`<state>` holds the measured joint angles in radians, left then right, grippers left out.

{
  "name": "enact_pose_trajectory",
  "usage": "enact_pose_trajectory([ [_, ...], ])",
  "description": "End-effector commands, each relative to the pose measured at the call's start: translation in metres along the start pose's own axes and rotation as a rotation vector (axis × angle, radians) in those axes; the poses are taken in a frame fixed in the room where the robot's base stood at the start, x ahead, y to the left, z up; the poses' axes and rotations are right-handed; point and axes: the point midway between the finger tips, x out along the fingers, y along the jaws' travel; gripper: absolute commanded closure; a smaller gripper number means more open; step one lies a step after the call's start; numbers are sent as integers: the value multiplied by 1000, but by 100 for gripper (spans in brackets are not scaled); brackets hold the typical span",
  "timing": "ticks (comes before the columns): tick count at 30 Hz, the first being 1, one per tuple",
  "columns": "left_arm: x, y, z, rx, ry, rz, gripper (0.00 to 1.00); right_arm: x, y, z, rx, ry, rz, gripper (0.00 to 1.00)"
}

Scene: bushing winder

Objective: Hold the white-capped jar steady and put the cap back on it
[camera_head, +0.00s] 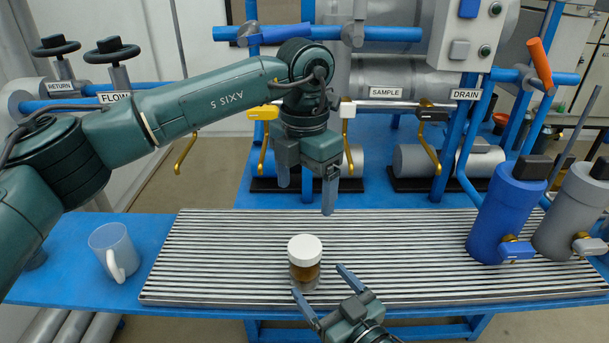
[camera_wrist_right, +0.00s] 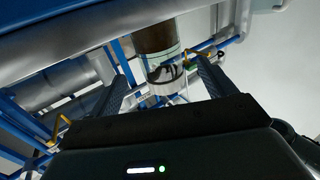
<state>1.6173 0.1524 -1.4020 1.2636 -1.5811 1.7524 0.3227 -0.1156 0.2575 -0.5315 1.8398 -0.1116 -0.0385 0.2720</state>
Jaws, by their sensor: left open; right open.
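The jar (camera_head: 305,273) stands upright on the slatted metal grate, near its front edge, with brown contents showing. The white cap (camera_head: 305,248) sits on top of it; I cannot tell whether it is screwed down. My left gripper (camera_head: 306,190) is open and empty, pointing down above and behind the jar. My right gripper (camera_head: 320,281) is open at the jar's front right, with its fingertips near the jar's lower part. In the right wrist view the jar's glass and brown contents (camera_wrist_right: 158,38) show ahead between the spread fingers; no finger visibly grips it.
The grate (camera_head: 400,260) lies on a blue table (camera_head: 185,230). A translucent mug (camera_head: 114,252) stands at left. A blue bottle (camera_head: 500,215) and a grey bottle (camera_head: 572,215) stand at right. Pipes and yellow-handled valves stand behind. The grate between jar and bottles is clear.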

Motion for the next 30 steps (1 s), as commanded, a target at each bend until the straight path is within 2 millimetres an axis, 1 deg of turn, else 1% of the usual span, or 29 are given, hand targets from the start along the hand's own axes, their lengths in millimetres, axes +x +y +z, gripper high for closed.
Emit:
enact_pose_trajectory([
  [1, -4, 0, 0, 0, 0, 0, 17, -13, -1, -1, 1, -4, -1, 17],
  [3, -5, 0, 0, 0, 0, 0, 17, -27, 0, 0, 1, -3, 0, 17],
  [6, -7, 0, 0, 0, 0, 0, 17, -42, 0, 0, 1, -3, -1, 17],
  [9, -8, 0, 0, 0, 0, 0, 17, -52, 0, 0, 1, -1, 0, 17],
  [14, -8, 0, 0, 0, 0, 0, 17, -58, 0, 0, 0, 1, 0, 17],
  [23, -8, -1, 0, 2, -1, -4, 17, -58, 0, 0, 0, 0, 0, 17],
  [26, 1, -15, 4, 25, -26, -61, 17, -58, 1, 1, 1, -13, 9, 17],
  [28, 12, -40, 11, 59, -72, -165, 17, -59, 4, 2, 2, -36, 24, 17],
  [29, 17, -56, 14, 77, -101, -230, 17, -60, 5, 3, 3, -50, 32, 17],
  [30, 23, -80, 19, 98, -148, -333, 17, -61, 8, 5, 4, -74, 47, 17],
])
